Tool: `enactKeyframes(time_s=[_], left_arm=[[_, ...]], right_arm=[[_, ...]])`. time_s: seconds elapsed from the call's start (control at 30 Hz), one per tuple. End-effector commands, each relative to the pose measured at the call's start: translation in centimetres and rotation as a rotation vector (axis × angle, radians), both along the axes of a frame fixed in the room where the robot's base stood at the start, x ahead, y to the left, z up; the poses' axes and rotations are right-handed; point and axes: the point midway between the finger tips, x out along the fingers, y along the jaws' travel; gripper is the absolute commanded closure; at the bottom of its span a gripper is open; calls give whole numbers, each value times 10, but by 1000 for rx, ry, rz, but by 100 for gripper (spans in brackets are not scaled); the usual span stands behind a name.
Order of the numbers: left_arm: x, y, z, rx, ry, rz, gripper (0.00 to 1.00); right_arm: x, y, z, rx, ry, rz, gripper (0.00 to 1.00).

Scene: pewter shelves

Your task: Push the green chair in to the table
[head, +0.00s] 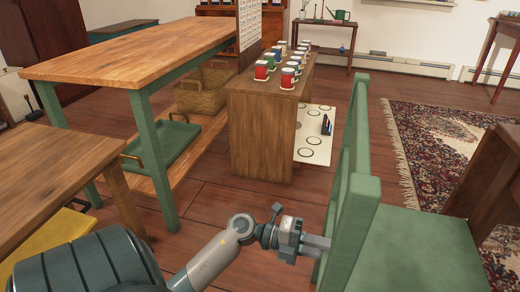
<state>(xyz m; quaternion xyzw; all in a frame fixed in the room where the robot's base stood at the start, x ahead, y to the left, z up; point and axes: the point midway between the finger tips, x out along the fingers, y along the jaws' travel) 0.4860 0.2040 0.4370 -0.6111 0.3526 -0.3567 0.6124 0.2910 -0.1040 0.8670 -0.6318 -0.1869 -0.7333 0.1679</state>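The green chair (410,250) stands at the lower right. Its upright back (358,200) faces my arm and its seat extends to the right. My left gripper (318,244) is at the left side of the chair's back, with its fingertips at the back's edge. Whether they touch is not clear, and the view does not show any gap between the fingers. A dark brown wooden table (492,165) is partly in view at the right edge, beyond the seat. My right gripper is not in view.
A wooden cabinet (258,135) with several paint tins stands ahead, left of the chair. A workbench with green legs (150,62) and a lower wooden table (50,165) are at left. A patterned rug (435,135) lies beyond the chair. Open floor lies between cabinet and arm.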

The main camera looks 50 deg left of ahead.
Motion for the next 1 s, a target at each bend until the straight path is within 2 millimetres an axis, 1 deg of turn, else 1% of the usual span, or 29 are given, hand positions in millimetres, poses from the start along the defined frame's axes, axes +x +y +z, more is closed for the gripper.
enactKeyframes(time_s=[0.03,0.37,0.4,0.47,0.5,1.0], left_arm=[[-1,-4,-5,2,10,-6,100],[-1,-5,-2,1,8,-7,100],[-1,-5,-2,1,8,-7,78],[-1,-5,-2,1,7,-7,64],[-1,-5,-1,1,6,-7,59],[-1,-2,2,1,3,-4,59]], right_arm=[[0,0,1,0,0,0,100],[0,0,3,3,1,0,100],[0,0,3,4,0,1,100],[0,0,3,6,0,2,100],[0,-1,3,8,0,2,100],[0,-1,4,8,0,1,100]])
